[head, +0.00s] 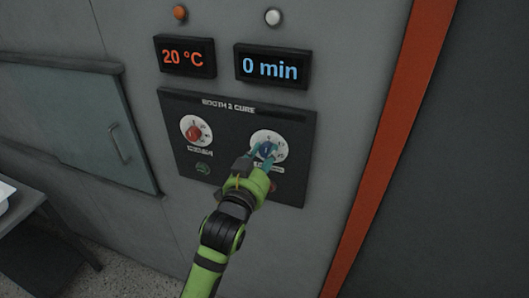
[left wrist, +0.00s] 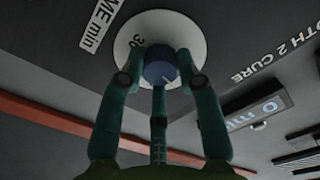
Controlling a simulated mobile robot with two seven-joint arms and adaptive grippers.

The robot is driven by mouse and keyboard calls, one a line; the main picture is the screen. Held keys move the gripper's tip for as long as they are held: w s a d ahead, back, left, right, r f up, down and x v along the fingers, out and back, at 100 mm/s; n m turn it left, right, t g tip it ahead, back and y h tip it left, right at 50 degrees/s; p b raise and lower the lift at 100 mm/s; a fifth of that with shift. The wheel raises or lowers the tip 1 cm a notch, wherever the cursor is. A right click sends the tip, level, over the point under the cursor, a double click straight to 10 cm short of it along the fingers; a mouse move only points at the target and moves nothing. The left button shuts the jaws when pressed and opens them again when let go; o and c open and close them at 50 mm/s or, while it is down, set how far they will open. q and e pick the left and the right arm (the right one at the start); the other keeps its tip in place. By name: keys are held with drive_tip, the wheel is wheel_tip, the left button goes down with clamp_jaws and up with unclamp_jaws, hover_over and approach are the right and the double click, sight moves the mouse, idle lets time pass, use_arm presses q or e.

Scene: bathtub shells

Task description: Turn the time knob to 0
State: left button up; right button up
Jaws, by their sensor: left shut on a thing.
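The blue time knob (head: 267,149) sits on a white round dial (head: 281,141) at the right of the dark control panel. My left gripper (head: 262,155) is at the knob in the head view and partly covers it. In the left wrist view, the teal fingers of my left gripper (left wrist: 162,72) are closed around the blue knob (left wrist: 160,66), which has a pale pointer line. The white dial (left wrist: 178,28) shows a "30" mark. The time display (head: 271,67) reads "0 min". My right gripper is in neither view.
The red temperature knob (head: 193,131) is left of the time knob on the same panel (head: 225,118). The temperature display (head: 186,56) reads "20 °C". A pale door with a handle (head: 119,143) is at the left, and an orange vertical strip (head: 390,140) is at the right.

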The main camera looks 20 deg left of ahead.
use_arm(q)
drive_tip(key=shift+f+n, duration=0.15)
drive_tip(key=shift+n, duration=0.85)
drive_tip(key=shift+f+p, duration=0.1)
drive_tip(key=shift+p, duration=0.2)
drive_tip(key=o, duration=1.1)
drive_tip(key=shift+o, duration=0.2)
drive_tip(key=shift+a, duration=0.1)
drive_tip(key=s, duration=1.2)
drive_tip(key=shift+a, duration=0.2)
